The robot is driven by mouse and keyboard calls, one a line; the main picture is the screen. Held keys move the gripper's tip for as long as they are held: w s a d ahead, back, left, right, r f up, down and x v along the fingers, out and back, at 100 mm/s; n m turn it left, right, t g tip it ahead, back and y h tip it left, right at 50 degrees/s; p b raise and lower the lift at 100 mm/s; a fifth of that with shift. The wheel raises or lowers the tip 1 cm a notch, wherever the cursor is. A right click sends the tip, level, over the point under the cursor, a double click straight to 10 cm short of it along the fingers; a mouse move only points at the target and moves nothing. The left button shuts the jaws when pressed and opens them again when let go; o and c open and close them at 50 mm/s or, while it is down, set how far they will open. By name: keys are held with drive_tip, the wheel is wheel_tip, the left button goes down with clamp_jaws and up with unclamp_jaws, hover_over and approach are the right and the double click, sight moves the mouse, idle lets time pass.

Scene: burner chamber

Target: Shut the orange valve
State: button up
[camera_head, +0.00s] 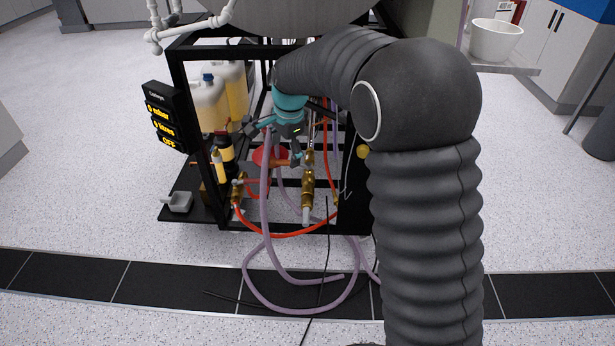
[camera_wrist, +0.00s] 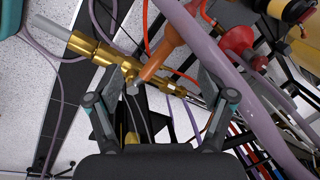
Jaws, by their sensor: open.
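The orange valve handle (camera_wrist: 172,42) is a lever on a brass valve body (camera_wrist: 98,52) in the wrist view. In the head view the brass valve (camera_head: 308,185) stands upright on the rig, with the orange handle (camera_head: 284,163) pointing left from it. My gripper (camera_wrist: 165,88) is open, its two fingers spread on either side of the handle's lower end in the picture. I cannot tell whether they touch it. In the head view my gripper (camera_head: 283,143) is just above and left of the brass valve.
A purple hose (camera_wrist: 222,75) crosses close to the right finger. A red round part (camera_wrist: 238,40) lies beyond it. Red hoses (camera_head: 275,235) and another brass fitting (camera_head: 238,188) are left of the valve. The black frame (camera_head: 180,90) and display (camera_head: 163,117) bound the left side.

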drive_tip(key=r, duration=0.3)
drive_tip(key=shift+s+d, duration=0.2)
drive_tip(key=shift+s, duration=0.05)
idle(0.4)
drive_tip(key=s+d+r+n+t, duration=0.1)
drive_tip(key=s+d+r+n, duration=0.1)
drive_tip(key=s+d, duration=0.5)
drive_tip(key=s+d+r+n+t+h, duration=0.1)
drive_tip(key=s+d+n, duration=0.4)
drive_tip(key=s, duration=0.9)
drive_tip(key=s+d+r+n+t, duration=0.1)
drive_tip(key=s+d+r+n, duration=0.2)
drive_tip(key=s+d, duration=0.6)
drive_tip(key=s, duration=0.2)
drive_tip(key=shift+s+d+t, duration=0.3)
drive_tip(key=shift+t, duration=0.1)
